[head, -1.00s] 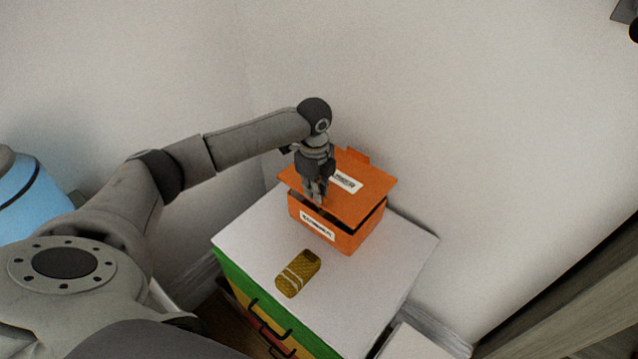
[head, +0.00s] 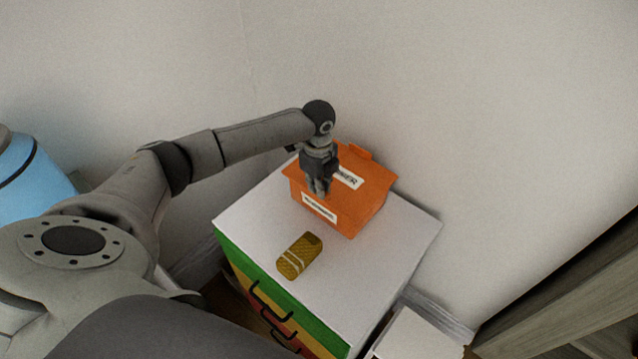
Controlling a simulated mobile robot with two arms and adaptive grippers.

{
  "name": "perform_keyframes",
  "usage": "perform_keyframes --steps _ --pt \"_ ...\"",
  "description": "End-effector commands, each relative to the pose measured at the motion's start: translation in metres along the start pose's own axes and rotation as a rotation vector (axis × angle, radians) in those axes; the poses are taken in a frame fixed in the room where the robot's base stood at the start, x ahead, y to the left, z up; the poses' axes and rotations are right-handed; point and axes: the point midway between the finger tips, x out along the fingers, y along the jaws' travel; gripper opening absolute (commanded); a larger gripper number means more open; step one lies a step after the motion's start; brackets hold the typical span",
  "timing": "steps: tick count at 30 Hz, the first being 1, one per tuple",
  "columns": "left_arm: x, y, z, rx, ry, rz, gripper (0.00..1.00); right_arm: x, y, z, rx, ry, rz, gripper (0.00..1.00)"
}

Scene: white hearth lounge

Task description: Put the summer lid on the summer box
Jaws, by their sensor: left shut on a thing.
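The orange summer box (head: 352,223) stands on the white top of a cabinet, with a white label on its front. The orange summer lid (head: 371,187), with a white label on top, lies over the box's opening, and little or no gap shows between them. My left gripper (head: 318,194) points down at the lid's front left part and is shut on the lid. The fingers hide the part of the lid they hold. The inside of the box is hidden under the lid. My right gripper is not in view.
A yellow-brown patterned object with white stripes (head: 299,256) lies on the cabinet top (head: 350,285) in front of the box. The cabinet has coloured drawers with dark handles. Walls stand close behind. A light blue round object (head: 30,185) is at far left.

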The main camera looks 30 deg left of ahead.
Motion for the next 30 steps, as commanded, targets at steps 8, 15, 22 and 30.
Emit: perform_keyframes --steps 8,15,22,30 --pt "0.000 -0.001 0.000 0.000 0.001 -0.001 0.00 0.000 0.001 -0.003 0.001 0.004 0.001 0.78" --pt "0.000 0.000 0.000 0.000 0.001 -0.001 0.32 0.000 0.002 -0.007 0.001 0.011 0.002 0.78" --pt "0.001 0.000 0.000 0.000 0.000 0.000 0.32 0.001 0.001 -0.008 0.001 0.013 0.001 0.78" --pt "-0.024 -0.002 0.000 0.001 0.001 -0.005 0.32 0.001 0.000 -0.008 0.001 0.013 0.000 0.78"
